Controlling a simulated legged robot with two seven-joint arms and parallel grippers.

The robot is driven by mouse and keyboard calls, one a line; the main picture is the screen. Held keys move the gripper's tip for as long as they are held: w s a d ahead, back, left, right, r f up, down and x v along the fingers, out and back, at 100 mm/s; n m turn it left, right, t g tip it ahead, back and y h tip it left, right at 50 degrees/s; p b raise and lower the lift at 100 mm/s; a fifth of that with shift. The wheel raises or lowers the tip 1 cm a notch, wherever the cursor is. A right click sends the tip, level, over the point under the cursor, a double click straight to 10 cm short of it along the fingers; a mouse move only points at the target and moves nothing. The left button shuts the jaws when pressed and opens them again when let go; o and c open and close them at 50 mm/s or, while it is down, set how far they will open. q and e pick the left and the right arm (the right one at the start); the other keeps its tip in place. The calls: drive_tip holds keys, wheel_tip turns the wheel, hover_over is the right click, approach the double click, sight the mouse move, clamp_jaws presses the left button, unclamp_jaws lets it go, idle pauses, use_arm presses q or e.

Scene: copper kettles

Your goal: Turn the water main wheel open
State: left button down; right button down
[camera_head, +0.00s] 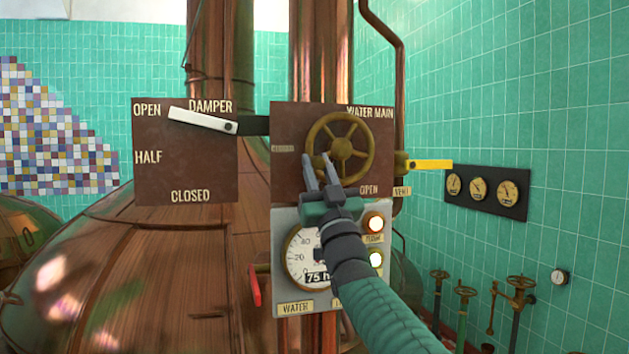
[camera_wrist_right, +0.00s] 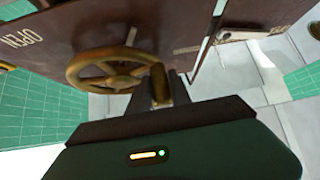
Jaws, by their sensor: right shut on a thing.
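The brass water main wheel (camera_head: 342,147) is mounted on a dark brown plate (camera_head: 290,180) lettered WATER MAIN at the top right and OPEN at the lower right. A small label at the plate's left is too faint to read. My right gripper (camera_head: 321,160) is at the lower left of the wheel, shut on its rim. In the right wrist view the wheel (camera_wrist_right: 115,68) lies ahead, with the fingers (camera_wrist_right: 158,92) at its near right edge. My left gripper is in neither view.
A damper plate (camera_head: 185,165) with a white lever (camera_head: 200,120) is to the left. A yellow vent lever (camera_head: 430,165) sticks out at right. Below the wheel is a gauge panel (camera_head: 300,213) with lit lamps, close to my right arm. Valves (camera_head: 466,292) stand at lower right.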

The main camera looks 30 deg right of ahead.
sight(346, 185)
drive_tip(key=n+y, duration=0.2)
drive_tip(key=n, duration=0.1)
drive_tip(key=d+f+n+y, duration=0.1)
drive_tip(key=y, duration=0.1)
drive_tip(key=shift+f, duration=0.1)
drive_tip(key=shift+s+d+f+n+g+y+p, duration=0.35)
drive_tip(key=shift+d+n+g+y+p, duration=0.85)
drive_tip(key=shift+n, duration=1.6)
drive_tip(key=shift+s+d+f+n+g+y+p, duration=0.1)
drive_tip(key=shift+d+f+n+g+y+p, duration=0.4)
drive_tip(key=shift+n+g+y+p, duration=1.35)
drive_tip(key=shift+s+d+f+n+g+y+p, duration=0.25)
drive_tip(key=shift+d+f+n+g+y+p, duration=0.4)
drive_tip(key=shift+n+y+p, duration=2.3)
drive_tip(key=shift+d+r+n+h+b, duration=0.15)
drive_tip(key=shift+n+h+b, duration=0.35)
drive_tip(key=shift+n+b, duration=0.5)
drive_tip(key=c, duration=1.2)
unclamp_jaws()
drive_tip(key=shift+d, duration=0.1)
